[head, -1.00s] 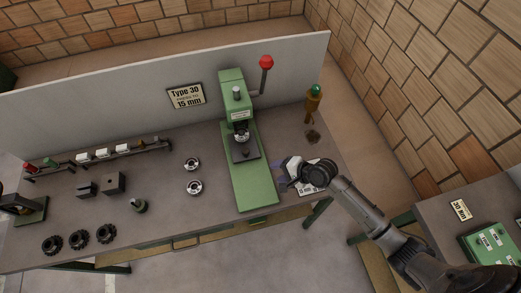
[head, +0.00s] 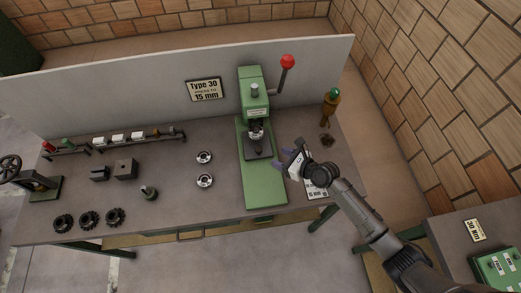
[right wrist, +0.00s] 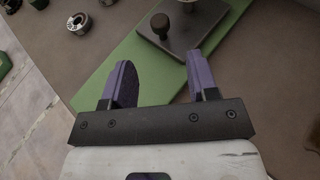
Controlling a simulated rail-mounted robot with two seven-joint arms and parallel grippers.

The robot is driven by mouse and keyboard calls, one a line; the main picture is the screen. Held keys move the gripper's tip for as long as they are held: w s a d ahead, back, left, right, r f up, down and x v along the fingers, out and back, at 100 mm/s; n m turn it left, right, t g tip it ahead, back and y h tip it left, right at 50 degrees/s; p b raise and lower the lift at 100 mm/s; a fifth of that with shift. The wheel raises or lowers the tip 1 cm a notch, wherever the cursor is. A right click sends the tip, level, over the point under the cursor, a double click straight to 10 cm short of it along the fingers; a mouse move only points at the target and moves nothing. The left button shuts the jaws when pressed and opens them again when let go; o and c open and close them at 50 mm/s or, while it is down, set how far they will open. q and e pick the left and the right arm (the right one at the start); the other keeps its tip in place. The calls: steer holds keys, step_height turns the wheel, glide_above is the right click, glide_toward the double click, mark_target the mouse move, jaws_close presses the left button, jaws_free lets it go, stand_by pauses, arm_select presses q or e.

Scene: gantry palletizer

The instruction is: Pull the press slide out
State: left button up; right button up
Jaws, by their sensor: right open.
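The green press (head: 252,100) stands at the back of the bench, with a long green base reaching toward the front edge. Its slide, a dark plate (head: 258,149), lies on that base under the ram. In the right wrist view the slide (right wrist: 207,22) carries a dark round knob (right wrist: 160,23) on its near part. My right gripper (head: 284,160) is just right of the press base, open and empty. In the right wrist view its purple fingers (right wrist: 158,62) point toward the knob, which lies beyond the tips and between them, apart from both. My left gripper is not in view.
A red-knobbed lever (head: 287,62) rises on the press's right. A brown bottle-like object with a green top (head: 331,107) stands at the back right. Ring parts (head: 204,181) lie left of the base. A label card (head: 316,187) is under my right arm.

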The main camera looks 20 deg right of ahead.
mark_target(261, 150)
steer(key=b+x, duration=0.1)
steer(key=x, duration=0.9)
steer(key=shift+b, duration=0.35)
steer(key=c, duration=0.6)
jaws_close()
